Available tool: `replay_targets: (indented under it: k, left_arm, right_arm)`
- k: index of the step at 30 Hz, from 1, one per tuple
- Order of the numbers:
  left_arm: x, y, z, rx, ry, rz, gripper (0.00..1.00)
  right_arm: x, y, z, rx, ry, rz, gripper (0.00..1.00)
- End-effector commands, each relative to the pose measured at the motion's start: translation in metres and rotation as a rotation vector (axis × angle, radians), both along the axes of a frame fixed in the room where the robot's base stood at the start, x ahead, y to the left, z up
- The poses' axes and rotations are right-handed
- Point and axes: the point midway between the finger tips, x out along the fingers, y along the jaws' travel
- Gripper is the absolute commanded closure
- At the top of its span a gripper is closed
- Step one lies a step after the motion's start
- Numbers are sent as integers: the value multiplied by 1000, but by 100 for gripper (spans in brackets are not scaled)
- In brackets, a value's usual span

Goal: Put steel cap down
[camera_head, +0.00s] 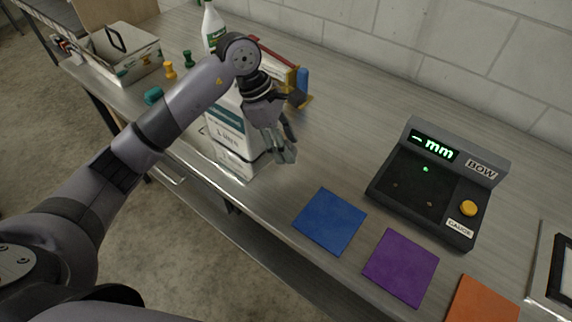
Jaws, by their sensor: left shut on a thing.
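My left gripper (284,152) is in the middle of the view, fingers pointing down, above the bench and just right of a white labelled box. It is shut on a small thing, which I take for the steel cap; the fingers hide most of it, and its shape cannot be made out. My right gripper is not in view.
A white box (228,143) stands behind my left wrist. Blue (330,220), purple (401,266) and orange (482,302) mats lie along the bench's front edge. A black gauge box (403,186) stands behind them. A metal bin (125,60) and a bottle (211,27) are farther left.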

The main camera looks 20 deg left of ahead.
Motion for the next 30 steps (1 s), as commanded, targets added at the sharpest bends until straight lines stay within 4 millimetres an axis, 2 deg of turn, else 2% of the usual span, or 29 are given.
replay_targets:
  k: [3,6,14,19,30]
  left_arm:
    - [-1,-1,-26,-1,5,-1,75]
    - [-1,0,-41,0,3,-1,75]
    - [-1,-1,-62,0,4,-2,75]
    - [-1,-1,-87,-1,3,-1,75]
    - [0,0,-96,0,-2,-2,75]
  right_arm:
    - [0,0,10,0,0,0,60]
    - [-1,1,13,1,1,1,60]
    - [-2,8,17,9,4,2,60]
    - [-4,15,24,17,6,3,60]
    - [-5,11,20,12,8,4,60]
